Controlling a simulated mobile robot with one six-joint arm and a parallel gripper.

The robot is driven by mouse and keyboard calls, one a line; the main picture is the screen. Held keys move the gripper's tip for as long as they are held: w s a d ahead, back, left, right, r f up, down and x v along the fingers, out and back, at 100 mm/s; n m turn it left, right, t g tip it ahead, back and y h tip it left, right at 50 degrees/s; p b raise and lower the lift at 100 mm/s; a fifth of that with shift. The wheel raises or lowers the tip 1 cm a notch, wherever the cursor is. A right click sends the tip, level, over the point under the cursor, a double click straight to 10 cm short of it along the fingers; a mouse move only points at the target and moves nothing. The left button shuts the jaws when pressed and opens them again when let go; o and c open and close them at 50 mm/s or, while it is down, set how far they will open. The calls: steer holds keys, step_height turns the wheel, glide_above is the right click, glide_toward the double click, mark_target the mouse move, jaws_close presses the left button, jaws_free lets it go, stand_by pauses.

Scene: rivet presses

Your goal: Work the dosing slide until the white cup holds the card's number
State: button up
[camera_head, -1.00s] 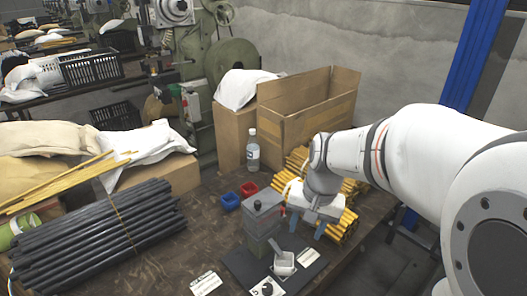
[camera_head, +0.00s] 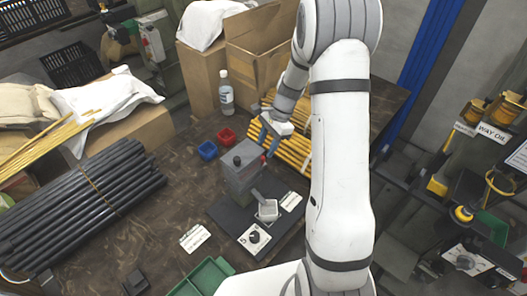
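The grey dosing box (camera_head: 240,172) stands upright on a dark base plate (camera_head: 228,218) on the brown table. A small red part (camera_head: 264,158) shows at its upper right side. The white cup (camera_head: 267,209) sits on the plate in front of the box, below a grey spout. Its contents cannot be made out. A white card (camera_head: 195,238) lies at the plate's left edge; its print is too small to read. My gripper (camera_head: 268,142) is just behind and right of the box's top, its blue fingers apart with nothing seen between them. Whether it touches the red part cannot be told.
A white panel with a black knob (camera_head: 254,237) is at the plate's front. Yellow rods (camera_head: 293,150) lie right, black rods (camera_head: 80,205) left. A green tray (camera_head: 203,280) is in front.

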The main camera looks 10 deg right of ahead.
steer(key=shift+x, duration=2.25)
steer(key=shift+c, duration=0.3)
jaws_close()
